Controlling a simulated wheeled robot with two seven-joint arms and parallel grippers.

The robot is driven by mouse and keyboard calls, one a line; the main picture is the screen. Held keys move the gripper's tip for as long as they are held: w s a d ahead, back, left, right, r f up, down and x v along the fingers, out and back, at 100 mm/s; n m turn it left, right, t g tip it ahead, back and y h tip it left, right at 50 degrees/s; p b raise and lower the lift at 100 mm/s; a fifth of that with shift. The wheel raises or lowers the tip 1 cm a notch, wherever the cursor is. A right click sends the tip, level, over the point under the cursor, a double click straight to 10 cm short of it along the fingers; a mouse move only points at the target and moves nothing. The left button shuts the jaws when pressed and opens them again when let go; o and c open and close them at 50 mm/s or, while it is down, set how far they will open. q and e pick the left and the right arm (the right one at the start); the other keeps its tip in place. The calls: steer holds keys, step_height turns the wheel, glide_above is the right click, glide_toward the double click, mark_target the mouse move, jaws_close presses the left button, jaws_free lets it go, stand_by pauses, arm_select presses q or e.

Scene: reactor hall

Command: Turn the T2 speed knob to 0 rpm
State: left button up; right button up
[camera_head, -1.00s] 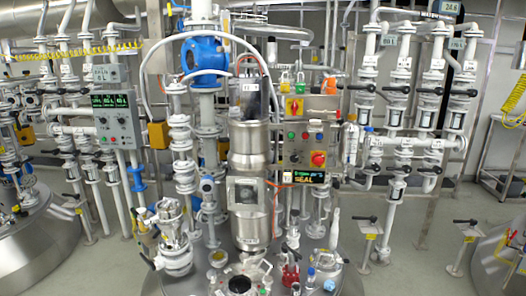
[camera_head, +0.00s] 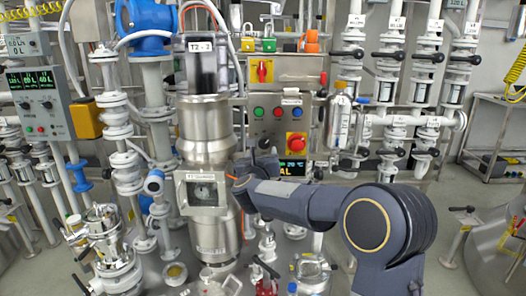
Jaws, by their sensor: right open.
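The steel control box (camera_head: 312,100) stands right of the steel T2 drive column (camera_head: 204,120), whose top label reads T2. It carries a red-yellow switch (camera_head: 262,71), a row of small buttons (camera_head: 278,112) and a red mushroom button (camera_head: 296,140). I cannot make out the speed knob; the lower left of the box is partly covered by my right gripper (camera_head: 264,151). My right gripper is open, close in front of that lower left part; contact cannot be told. A display (camera_head: 293,168) below is partly covered by my arm. My left gripper is not in view.
A viewing window (camera_head: 203,192) sits on the column, left of my wrist. Another control box (camera_head: 38,100) is at the left. Valves and pipes fill the right.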

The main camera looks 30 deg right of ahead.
mark_target(264, 144)
steer(key=p+x, duration=0.1)
steer(key=x, duration=0.5)
steer(key=shift+w+d, duration=0.2)
steer(key=c, duration=1)
